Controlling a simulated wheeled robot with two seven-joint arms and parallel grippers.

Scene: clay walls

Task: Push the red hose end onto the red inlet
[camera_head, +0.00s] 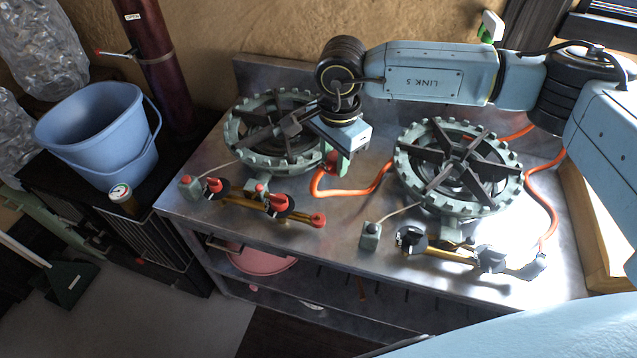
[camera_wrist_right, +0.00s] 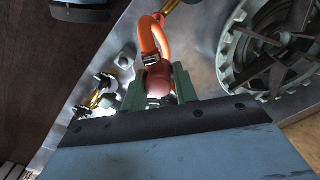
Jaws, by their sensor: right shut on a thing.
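My right gripper (camera_head: 333,160) is above the steel table, by the right side of the left burner. It is shut on the red hose end (camera_wrist_right: 158,82), between its two green fingers in the wrist view. The orange hose (camera_head: 345,192) runs from the gripper down and right across the table. The red inlet (camera_head: 318,219) is the right tip of the left burner's brass pipe, below the gripper in the head view. The red hose end and the red inlet are apart. My left gripper is not in view.
The left burner (camera_head: 233,143) has red knobs. The right burner (camera_head: 402,165) has black knobs, and a second orange hose (camera_head: 554,205) runs down to its black inlet (camera_head: 535,266). A blue bucket (camera_head: 95,135) and a dark red cylinder (camera_head: 160,75) stand at left.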

